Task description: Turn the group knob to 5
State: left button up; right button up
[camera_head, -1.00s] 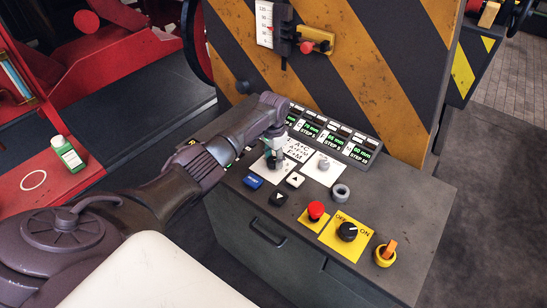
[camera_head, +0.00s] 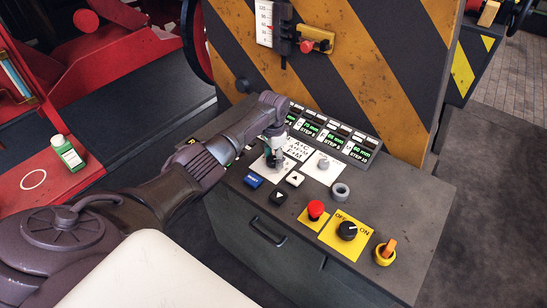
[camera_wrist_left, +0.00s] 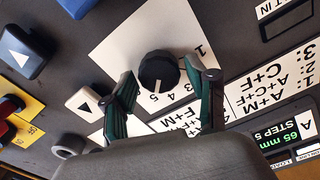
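The group knob (camera_wrist_left: 158,70) is a round black knob on a white plate marked with numbers, in the left wrist view. Its white mark points at or very near the 5. In the head view the knob sits under my left gripper (camera_head: 273,158) and is mostly hidden. In the left wrist view my left gripper (camera_wrist_left: 163,82) has its two green fingers spread, one on each side of the knob, with a visible gap to each. It holds nothing. My right gripper is in neither view.
The console (camera_head: 400,200) also bears a grey knob (camera_head: 323,163), arrow buttons, a blue button (camera_head: 252,180), a grey ring (camera_head: 341,192), a red button (camera_head: 316,210), a black OFF/ON switch (camera_head: 347,231) and an orange key switch (camera_head: 386,253). Small displays (camera_head: 330,133) line the back.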

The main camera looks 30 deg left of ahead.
aim_at(273, 159)
pick_arm(q)
jog(key=shift+o, duration=0.2)
jog(key=shift+r, duration=0.1)
notch_tip(273, 159, up, 12)
dwell(0.5)
dwell(0.4)
